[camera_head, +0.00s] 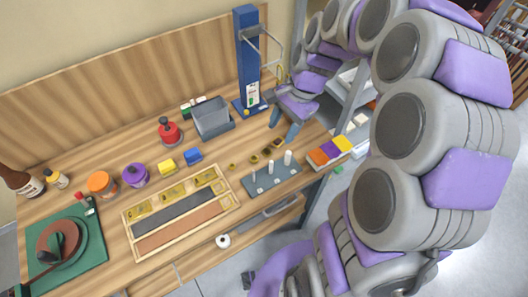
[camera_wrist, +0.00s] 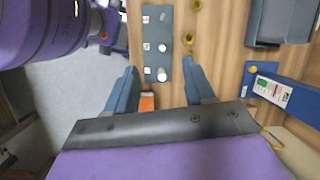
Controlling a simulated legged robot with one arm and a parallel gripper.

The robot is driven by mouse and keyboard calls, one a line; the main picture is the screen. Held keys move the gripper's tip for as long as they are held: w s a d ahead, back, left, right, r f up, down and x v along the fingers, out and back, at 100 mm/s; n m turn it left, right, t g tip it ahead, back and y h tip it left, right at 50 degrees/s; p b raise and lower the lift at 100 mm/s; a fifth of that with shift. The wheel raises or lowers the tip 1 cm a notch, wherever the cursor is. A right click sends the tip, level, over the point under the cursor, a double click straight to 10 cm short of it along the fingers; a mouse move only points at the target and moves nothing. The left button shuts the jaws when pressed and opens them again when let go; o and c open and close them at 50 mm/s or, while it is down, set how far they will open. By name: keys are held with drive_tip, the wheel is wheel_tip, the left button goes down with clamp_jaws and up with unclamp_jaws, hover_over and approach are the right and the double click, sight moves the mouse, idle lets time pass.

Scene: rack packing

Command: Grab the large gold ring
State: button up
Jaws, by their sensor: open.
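Several small gold rings lie in a row on the wooden table, left of and beyond the grey peg plate (camera_head: 262,186). The ring nearest my gripper (camera_head: 277,143) looks among the larger, but I cannot tell surely which is the large gold ring. My gripper (camera_head: 282,133) is open and empty above the table, close to the right end of the row. In the wrist view my gripper (camera_wrist: 160,65) has its fingers spread, with the peg plate (camera_wrist: 157,25) between and beyond them. A gold ring (camera_wrist: 188,38) lies just beyond the right fingertip; another sits partly behind that fingertip.
The peg plate carries upright white pegs. A blue column stand (camera_head: 250,60) and a grey bin (camera_head: 213,118) stand behind the rings. A compartment tray (camera_head: 130,228) lies to the left. Coloured blocks (camera_head: 330,151) are at the right, near the table edge.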

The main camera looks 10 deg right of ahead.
drive_tip(key=w+d+f+m+y, duration=0.1)
drive_tip(key=w+d+f+m, duration=0.35)
drive_tip(key=w, duration=0.35)
drive_tip(key=m+b, duration=0.1)
drive_tip(key=m, duration=0.1)
approach(266, 153)
drive_tip(key=shift+s+a+f+t+b, duration=0.35)
drive_tip(key=shift+a+f+t+b, duration=0.05)
drive_tip(key=shift+b, duration=0.05)
drive_tip(key=shift+a+f, duration=0.35)
drive_tip(key=shift+f, duration=0.05)
drive_tip(key=f, duration=0.1)
drive_tip(key=f+b, duration=0.1)
drive_tip(key=f, duration=0.2)
drive_tip(key=shift+s+a+f+b, duration=0.1)
drive_tip(key=shift+a+f+b, duration=0.1)
drive_tip(key=shift+a+b, duration=0.15)
drive_tip(key=shift+a, duration=0.15)
drive_tip(key=shift+a, duration=0.1)
drive_tip(key=shift+c, duration=0.4)
